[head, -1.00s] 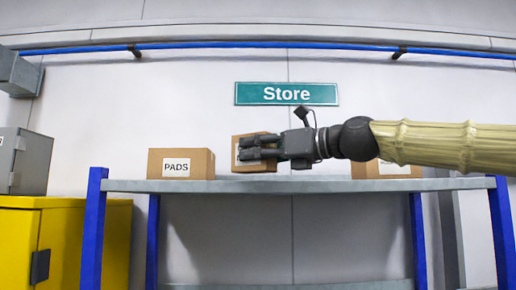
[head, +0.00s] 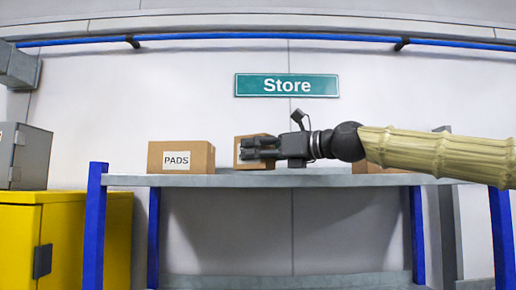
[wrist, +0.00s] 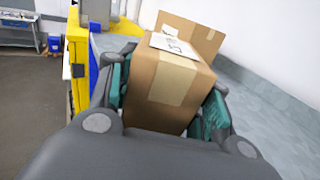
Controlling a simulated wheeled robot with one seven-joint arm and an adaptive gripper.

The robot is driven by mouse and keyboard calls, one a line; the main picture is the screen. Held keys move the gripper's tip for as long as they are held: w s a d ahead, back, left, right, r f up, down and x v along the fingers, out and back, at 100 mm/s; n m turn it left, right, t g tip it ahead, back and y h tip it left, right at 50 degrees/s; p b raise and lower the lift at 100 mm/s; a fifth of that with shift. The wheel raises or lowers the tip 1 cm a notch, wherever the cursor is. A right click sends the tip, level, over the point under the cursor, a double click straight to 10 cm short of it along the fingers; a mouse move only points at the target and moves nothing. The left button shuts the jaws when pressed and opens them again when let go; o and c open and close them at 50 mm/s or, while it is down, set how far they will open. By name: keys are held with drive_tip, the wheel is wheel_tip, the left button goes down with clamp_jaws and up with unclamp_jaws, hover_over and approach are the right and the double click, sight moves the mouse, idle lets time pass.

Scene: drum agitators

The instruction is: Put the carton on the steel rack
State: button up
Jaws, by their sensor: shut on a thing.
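The carton (head: 243,144) is a brown box with a white label, partly hidden behind my gripper (head: 255,147) in the head view. My gripper is shut on it, with a finger on each side of the carton (wrist: 168,88) in the wrist view. The steel rack (head: 320,180) has a grey top shelf and blue posts. The carton is over the top shelf, at or just above its surface; I cannot tell whether it touches. The shelf surface (wrist: 262,100) shows beside the carton in the wrist view.
A carton labelled PADS (head: 181,157) stands on the shelf to the left, with a gap in the head view. Another carton (head: 382,167) on the right is mostly hidden by my arm. A yellow cabinet (head: 85,235) with a grey box (head: 25,156) on top stands left.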

drive_tip(key=shift+w+p, duration=1.05)
drive_tip(key=shift+w, duration=2)
drive_tip(key=shift+f, duration=0.45)
drive_tip(key=o, duration=1.2)
drive_tip(key=v, duration=1.2)
drive_tip(key=shift+f, duration=0.15)
